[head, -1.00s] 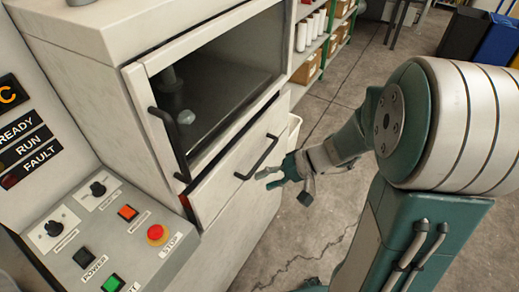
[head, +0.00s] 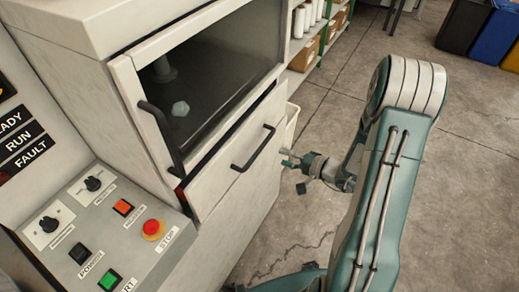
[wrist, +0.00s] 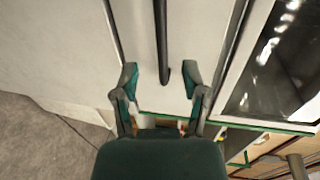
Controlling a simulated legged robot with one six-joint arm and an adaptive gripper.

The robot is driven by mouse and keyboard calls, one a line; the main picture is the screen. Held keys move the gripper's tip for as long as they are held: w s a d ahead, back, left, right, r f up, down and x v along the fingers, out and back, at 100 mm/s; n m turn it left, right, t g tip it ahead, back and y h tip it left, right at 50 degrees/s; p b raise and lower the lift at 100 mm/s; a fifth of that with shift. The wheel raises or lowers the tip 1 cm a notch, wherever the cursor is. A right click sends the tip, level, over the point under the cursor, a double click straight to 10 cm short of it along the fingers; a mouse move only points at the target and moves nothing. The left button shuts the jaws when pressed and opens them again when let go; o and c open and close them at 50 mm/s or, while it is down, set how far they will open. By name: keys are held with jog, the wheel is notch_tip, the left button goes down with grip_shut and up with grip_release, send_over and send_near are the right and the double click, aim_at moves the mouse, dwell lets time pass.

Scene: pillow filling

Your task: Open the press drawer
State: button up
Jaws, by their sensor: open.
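The press drawer (head: 222,185) has a pale front panel low on the press, with a long black bar handle (head: 254,149). It appears shut or nearly so. My gripper (head: 285,158) is open and empty, just right of the handle in the head view, with a gap between them. In the wrist view my gripper (wrist: 160,82) has its two fingertips on either side of the near end of the handle (wrist: 161,40), in line with it. The drawer front (wrist: 140,50) lies behind. I cannot see contact with the handle.
The press window door with its own black handle (head: 160,135) is above the drawer. The control panel (head: 100,235) with buttons and knobs is at left. Shelves (head: 305,50) stand behind, and bins (head: 497,45) at far right.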

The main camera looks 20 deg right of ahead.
aim_at(259, 148)
jog(key=x, duration=0.9)
jog(key=shift+w+a, duration=0.2)
jog(key=shift+a, duration=0.1)
grip_shut()
